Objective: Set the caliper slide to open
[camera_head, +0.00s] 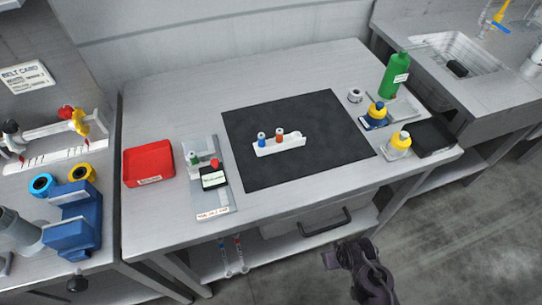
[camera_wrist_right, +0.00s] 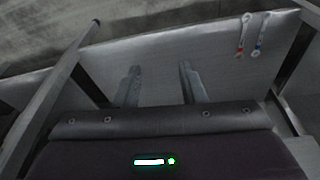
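No part is plainly readable as the caliper slide. A grey plate (camera_head: 212,200) lies flat at the table's left side, carrying a black block (camera_head: 213,178) with a pale label and small red and green parts; I cannot tell whether this is the caliper. A white bar (camera_head: 278,146) with a blue and an orange knob lies on the dark mat. My right gripper (camera_head: 362,268) is below the table's front edge, away from these things. In the right wrist view its two fingers (camera_wrist_right: 160,85) are apart with nothing between them. My left gripper is not in view.
The dark mat (camera_head: 250,178) covers the table's middle. A red tray (camera_head: 148,164) sits at left. A green bottle (camera_head: 394,77) and yellow-capped bottles (camera_head: 398,145) stand at right. A drawer handle (camera_head: 326,222) juts from the front. A blue device (camera_head: 75,222) stands on the left bench.

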